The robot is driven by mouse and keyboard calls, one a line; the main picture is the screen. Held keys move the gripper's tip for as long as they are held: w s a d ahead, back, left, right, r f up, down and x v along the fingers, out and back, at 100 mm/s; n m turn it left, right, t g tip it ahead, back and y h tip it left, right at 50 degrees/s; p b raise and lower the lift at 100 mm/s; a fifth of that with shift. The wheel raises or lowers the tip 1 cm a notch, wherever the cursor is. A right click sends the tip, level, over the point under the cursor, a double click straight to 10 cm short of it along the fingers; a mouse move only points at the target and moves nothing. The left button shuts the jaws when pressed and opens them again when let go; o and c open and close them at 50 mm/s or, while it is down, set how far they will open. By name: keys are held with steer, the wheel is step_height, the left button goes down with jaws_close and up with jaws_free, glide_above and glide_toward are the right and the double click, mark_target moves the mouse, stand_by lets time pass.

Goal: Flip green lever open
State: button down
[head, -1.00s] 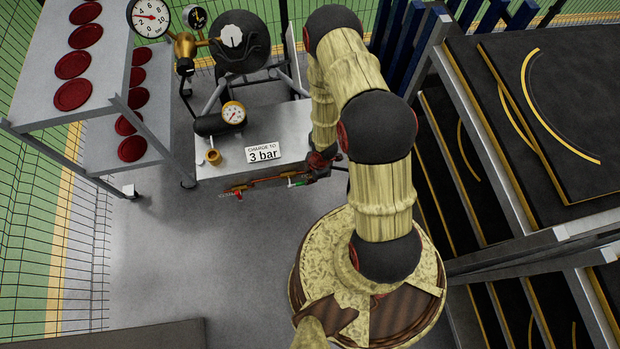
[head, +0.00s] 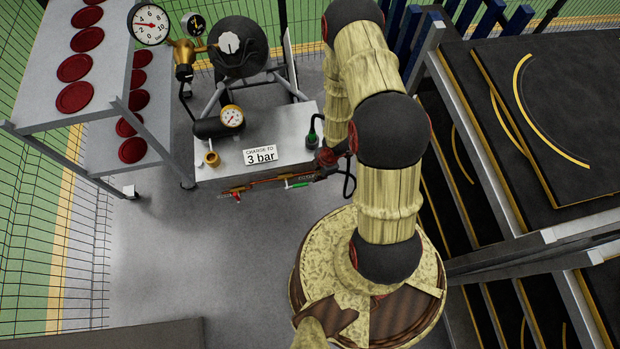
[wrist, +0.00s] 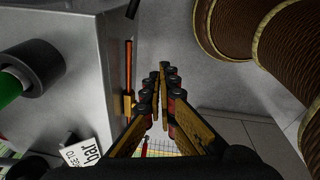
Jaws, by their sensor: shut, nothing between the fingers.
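The green lever (head: 297,184) shows in the head view on the pipe along the front edge of the grey cart (head: 225,172), below the sign. It lies about in line with the pipe. I cannot make it out in the wrist view. My gripper (wrist: 160,75) is shut and empty in the wrist view, its fingers together beside the cart's front face. In the head view it is small and dark at the end of my arm, just right of the green lever. I cannot tell whether it touches the lever.
A red lever (head: 236,195) is at the pipe's left end. A black-and-green fitting (head: 312,138) stands on the cart's right corner, near my wrist. The sign (head: 260,155) reads 3 bar. Racks stand left and right. Floor in front of the cart is clear.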

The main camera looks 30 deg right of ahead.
steer(key=shift+s+d+r, duration=0.25)
steer(key=shift+s+d, duration=0.1)
steer(key=shift+d, duration=0.45)
steer(key=shift+s+d+r, duration=0.2)
steer(key=shift+s+d, duration=0.15)
steer(key=shift+d, duration=0.5)
steer(key=shift+s+d+r, duration=0.25)
steer(key=shift+s+d, duration=0.1)
steer(key=shift+d, duration=0.45)
